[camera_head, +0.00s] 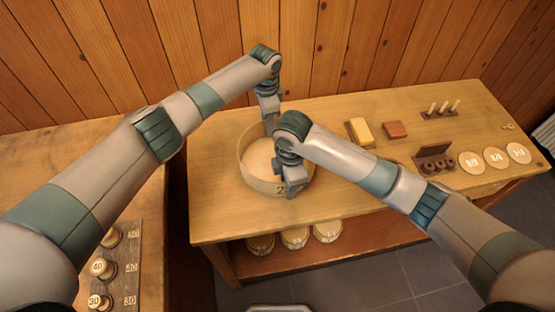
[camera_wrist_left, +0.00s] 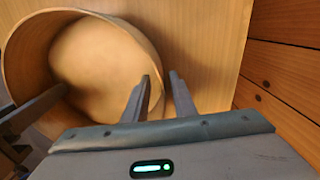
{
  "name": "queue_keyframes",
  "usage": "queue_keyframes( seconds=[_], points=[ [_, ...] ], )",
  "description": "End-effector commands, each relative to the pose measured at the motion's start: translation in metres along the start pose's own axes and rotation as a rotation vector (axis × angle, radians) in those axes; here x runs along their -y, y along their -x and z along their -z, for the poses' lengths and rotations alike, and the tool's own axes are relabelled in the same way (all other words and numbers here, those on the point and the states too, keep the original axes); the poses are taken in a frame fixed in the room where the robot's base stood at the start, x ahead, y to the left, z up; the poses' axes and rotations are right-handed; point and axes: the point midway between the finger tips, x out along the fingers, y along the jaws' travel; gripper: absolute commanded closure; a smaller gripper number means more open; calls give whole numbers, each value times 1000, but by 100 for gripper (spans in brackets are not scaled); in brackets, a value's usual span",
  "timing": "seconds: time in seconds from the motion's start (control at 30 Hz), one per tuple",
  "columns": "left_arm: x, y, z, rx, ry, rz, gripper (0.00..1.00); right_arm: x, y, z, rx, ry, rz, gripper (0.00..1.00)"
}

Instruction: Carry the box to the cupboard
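The box is a round, pale wooden tub (camera_head: 248,165), open at the top, with a number partly showing on its near side. It stands on the wooden bench. My left gripper (camera_head: 269,128) is at its far rim. In the left wrist view the two fingers (camera_wrist_left: 161,76) are apart, one inside and one outside the box wall (camera_wrist_left: 28,50). My right gripper (camera_head: 291,190) is at the near rim, beside the number; its finger gap is hidden. Its dark fingers also cross the rim in the left wrist view. I cannot make out a cupboard for certain.
The bench (camera_head: 215,220) also carries a yellow block (camera_head: 361,131), a red block (camera_head: 395,130), a peg rack (camera_head: 440,109) and several numbered discs (camera_head: 495,157). Several round tubs stand on its lower shelf (camera_head: 370,240). A second bench (camera_head: 60,160) with numbered spools is at left. A plank wall (camera_head: 200,40) stands behind.

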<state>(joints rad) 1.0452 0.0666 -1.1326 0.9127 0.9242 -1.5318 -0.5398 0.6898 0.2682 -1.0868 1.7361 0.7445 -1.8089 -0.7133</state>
Motion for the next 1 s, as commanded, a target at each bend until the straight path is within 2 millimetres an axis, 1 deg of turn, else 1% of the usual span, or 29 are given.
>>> queue_keyframes(
  seconds=[0.1, 0.37, 0.4, 0.47, 0.5, 0.83, 1.0],
  points=[
    [0, -4, 0, -1, -1, 0, 76, 0, -4, 0, 0, 0, 1, 76],
    [0, -4, 0, 0, -1, 0, 76, 0, -4, 0, 0, 1, 0, 76],
    [0, -4, 0, 0, 0, 0, 81, 0, -4, 0, 0, 1, 0, 81],
    [0, -4, 0, 0, 0, 0, 95, 0, -4, 0, 0, 1, 0, 95],
    [0, -4, 0, 0, 0, 0, 100, 0, -4, 0, 0, 0, 0, 100],
    [0, -4, 0, 0, 0, 0, 100, 0, -4, 0, 0, 0, 0, 100],
    [0, 0, 0, 0, 0, 0, 100, 0, 0, 0, 0, 0, -1, 100]
  ],
)
